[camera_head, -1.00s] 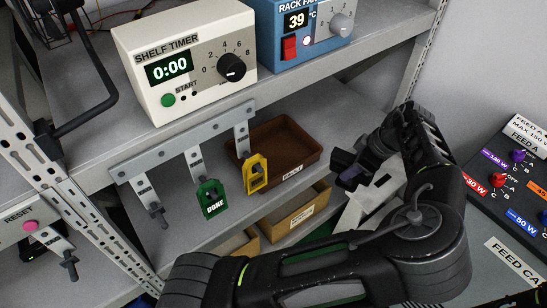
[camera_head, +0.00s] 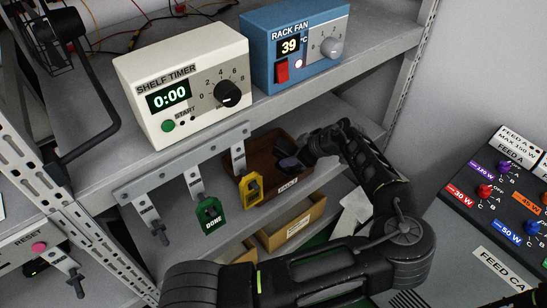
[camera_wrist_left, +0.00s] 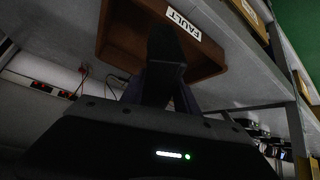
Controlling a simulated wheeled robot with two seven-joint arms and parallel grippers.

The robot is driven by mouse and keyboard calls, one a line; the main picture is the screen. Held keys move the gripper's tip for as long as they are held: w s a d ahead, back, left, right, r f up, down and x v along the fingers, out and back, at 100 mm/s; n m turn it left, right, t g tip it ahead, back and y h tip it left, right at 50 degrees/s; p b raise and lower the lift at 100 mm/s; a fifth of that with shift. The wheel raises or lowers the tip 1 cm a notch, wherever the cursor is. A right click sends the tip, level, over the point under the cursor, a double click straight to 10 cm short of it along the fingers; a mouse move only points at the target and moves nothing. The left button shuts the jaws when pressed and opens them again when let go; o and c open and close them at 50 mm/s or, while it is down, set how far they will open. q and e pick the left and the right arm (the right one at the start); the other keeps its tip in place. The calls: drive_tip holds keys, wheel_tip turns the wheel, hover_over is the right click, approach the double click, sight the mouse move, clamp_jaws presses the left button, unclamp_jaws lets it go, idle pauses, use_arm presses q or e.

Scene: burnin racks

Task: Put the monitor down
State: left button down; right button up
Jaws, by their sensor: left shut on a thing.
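I cannot tell whether the monitor touches the tray. My right gripper is not clearly in view.
A white shelf timer (camera_head: 190,95) and a blue rack fan box (camera_head: 300,45) stand on the shelf above. A cardboard bin (camera_head: 292,224) sits below the tray. A feed panel (camera_head: 490,215) is at right.

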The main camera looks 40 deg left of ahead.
sight(280, 156)
use_arm(q)
drive_tip(key=a, duration=0.2)
drive_tip(key=shift+a+r, duration=0.2)
drive_tip(key=shift+a, duration=0.2)
drive_tip(key=x, duration=0.2)
drive_tip(key=shift+f+p, duration=0.35)
drive_tip(key=shift+f, duration=0.1)
drive_tip(key=shift+w+f, duration=0.1)
drive_tip(key=shift+f, duration=0.3)
